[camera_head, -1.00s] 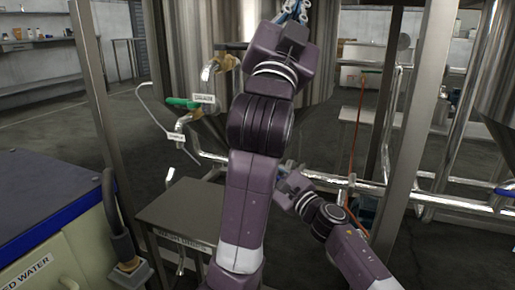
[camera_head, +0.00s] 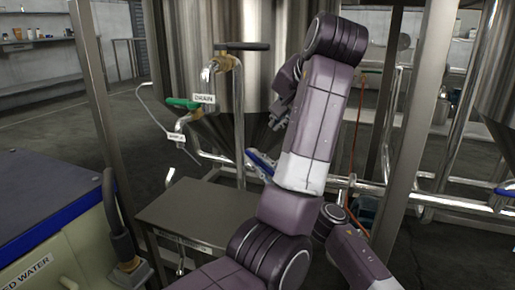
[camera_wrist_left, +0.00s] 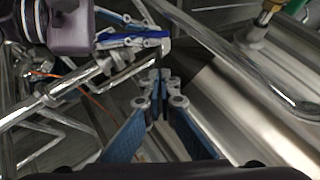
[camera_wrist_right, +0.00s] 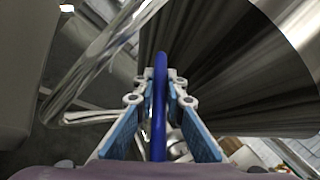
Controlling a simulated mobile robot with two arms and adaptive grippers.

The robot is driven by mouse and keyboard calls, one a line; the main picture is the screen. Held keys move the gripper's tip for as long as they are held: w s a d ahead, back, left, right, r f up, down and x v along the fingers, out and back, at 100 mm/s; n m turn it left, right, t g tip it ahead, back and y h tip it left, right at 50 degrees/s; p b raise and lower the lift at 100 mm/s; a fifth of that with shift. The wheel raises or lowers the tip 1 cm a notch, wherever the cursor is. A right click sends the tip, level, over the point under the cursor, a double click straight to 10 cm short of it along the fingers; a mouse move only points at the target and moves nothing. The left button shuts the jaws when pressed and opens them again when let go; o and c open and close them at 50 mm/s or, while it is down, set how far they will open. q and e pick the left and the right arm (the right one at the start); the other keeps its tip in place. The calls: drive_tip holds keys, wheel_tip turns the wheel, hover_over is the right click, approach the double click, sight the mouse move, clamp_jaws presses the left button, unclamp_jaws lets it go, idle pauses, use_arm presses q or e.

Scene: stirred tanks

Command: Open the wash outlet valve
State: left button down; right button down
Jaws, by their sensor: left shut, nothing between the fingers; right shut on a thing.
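A dark blue lever handle (camera_wrist_right: 159,110) runs between the fingers of my right gripper (camera_wrist_right: 161,80) in the right wrist view; the gripper is shut on it. In the left wrist view this blue handle (camera_wrist_left: 125,39) shows at the upper left. In the head view the right gripper is mostly hidden behind my left forearm; only a blue piece (camera_head: 262,163) shows. My left gripper (camera_wrist_left: 160,78) is shut and empty. In the head view it hangs below its raised wrist, in front of the steel tank (camera_head: 215,90). No label for the wash outlet is readable.
A green-handled valve (camera_head: 183,103) with a tag and a black-handled brass valve (camera_head: 225,60) stand left of my left arm. A small steel table (camera_head: 190,215) is below them. Steel pipes (camera_head: 385,185) and a frame post (camera_head: 420,110) stand right.

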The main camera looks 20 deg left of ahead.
drive_tip(key=shift+f, duration=0.1)
use_arm(q)
drive_tip(key=x, duration=1)
drive_tip(key=shift+s, duration=0.1)
drive_tip(key=f, duration=0.1)
drive_tip(key=a+f, duration=0.2)
drive_tip(key=shift+s+f, duration=0.2)
drive_tip(key=shift+s, duration=0.1)
drive_tip(key=shift+a, duration=0.1)
